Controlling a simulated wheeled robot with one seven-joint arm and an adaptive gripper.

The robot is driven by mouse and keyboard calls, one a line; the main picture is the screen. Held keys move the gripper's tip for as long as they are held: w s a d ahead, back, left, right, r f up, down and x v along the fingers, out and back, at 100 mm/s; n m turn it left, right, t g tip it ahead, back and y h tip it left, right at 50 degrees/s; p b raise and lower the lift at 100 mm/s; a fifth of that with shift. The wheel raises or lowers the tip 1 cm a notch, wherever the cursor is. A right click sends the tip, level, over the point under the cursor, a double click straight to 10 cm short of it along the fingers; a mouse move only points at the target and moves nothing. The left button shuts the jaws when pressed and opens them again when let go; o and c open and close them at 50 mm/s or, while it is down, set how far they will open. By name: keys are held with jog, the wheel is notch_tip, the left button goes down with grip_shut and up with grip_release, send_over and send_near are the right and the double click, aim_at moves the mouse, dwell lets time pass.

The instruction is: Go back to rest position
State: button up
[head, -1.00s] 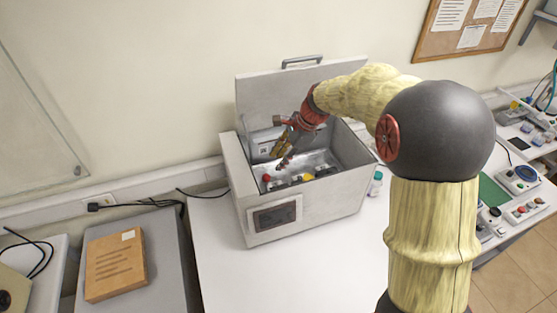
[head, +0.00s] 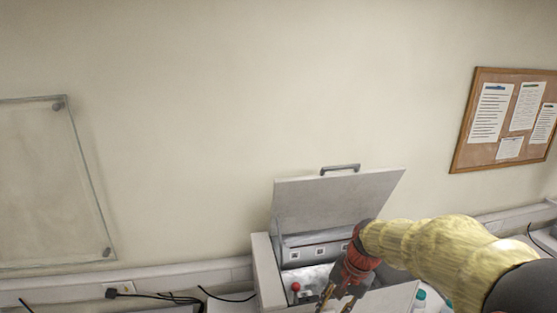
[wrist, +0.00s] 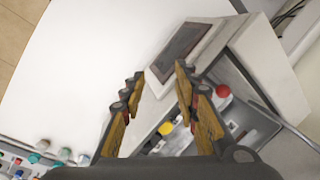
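My gripper (head: 337,301) is at the bottom of the head view, in front of the open testing box (head: 262,270). In the wrist view my gripper (wrist: 155,85) has its two fingers wide apart with nothing between them. The box (wrist: 185,50) lies beyond the fingers, with its dark screen (wrist: 182,50) and open inside showing. The lid (head: 335,205) stands raised. A red-capped item (head: 296,287) shows inside the box; it also shows in the wrist view (wrist: 222,91) beside a yellow-capped item (wrist: 166,128).
The white table (wrist: 90,60) is clear beside the box. Several small bottles (wrist: 42,145) stand at the wrist view's lower left. A teal-capped bottle (head: 420,299) stands right of the box. Black cables (head: 165,296) run along the wall at left.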

jog(key=s+d+f+n+t+b, duration=0.1)
jog(key=s+f+n+b, duration=0.1)
jog(key=s+b, duration=0.4)
jog(key=s+d+f+n+t+h+b, duration=0.1)
jog(key=s+d+f+n+t+b, duration=0.1)
jog(key=s+b, duration=0.5)
jog(key=s+d+f+n+t+h+b, duration=0.1)
jog(key=s+f+n+b, duration=0.2)
jog(key=s+b, duration=0.4)
jog(key=shift+s+d+f+t, duration=0.4)
jog(key=shift+s+f, duration=0.4)
jog(key=shift+s, duration=0.35)
